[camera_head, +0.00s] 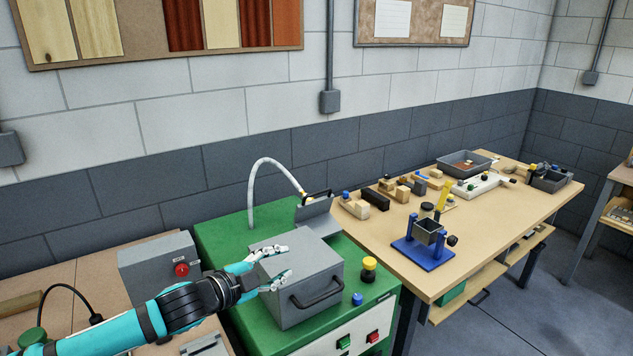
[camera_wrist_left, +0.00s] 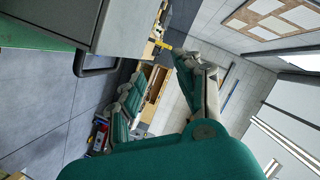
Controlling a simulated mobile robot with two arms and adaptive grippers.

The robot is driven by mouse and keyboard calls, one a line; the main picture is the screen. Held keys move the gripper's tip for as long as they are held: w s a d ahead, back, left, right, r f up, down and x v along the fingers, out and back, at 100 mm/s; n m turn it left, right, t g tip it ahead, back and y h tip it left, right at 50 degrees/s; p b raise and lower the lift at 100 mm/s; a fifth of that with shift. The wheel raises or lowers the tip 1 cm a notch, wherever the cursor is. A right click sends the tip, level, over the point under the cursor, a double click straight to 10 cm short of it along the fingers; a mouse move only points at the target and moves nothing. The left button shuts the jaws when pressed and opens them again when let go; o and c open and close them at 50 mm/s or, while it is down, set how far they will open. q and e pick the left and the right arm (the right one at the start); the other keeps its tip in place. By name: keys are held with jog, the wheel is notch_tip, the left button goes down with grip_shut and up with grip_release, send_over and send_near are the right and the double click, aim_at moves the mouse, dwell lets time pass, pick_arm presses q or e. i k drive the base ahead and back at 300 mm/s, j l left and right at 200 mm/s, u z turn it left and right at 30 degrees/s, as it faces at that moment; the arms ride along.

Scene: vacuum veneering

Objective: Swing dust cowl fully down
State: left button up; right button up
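The dust cowl appears to be the grey plate-like part (camera_head: 316,218) with a black handle bar, at the back of the green machine (camera_head: 222,236). It stands tilted up, and a white hose arches to it. In front of it sits a grey box (camera_head: 306,285) with a dark handle on its front. My left gripper (camera_head: 270,266) is beside the left side of this box, fingers spread and nothing between them; contact cannot be told. In the left wrist view the open fingers (camera_wrist_left: 160,88) show, with the box (camera_wrist_left: 60,18) at top left. My right gripper is not in view.
A grey control box with a red button (camera_head: 181,269) stands left of the machine. A yellow-black knob (camera_head: 369,268) and a blue knob (camera_head: 357,299) are right of the box. The wooden bench (camera_head: 480,235) at right holds a blue fixture (camera_head: 423,252) and several small parts.

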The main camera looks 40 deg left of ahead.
aim_at(314, 212)
jog(key=i+j, duration=0.3)
jog(key=j, duration=0.15)
jog(key=i+j, duration=0.3)
jog(key=j, duration=0.15)
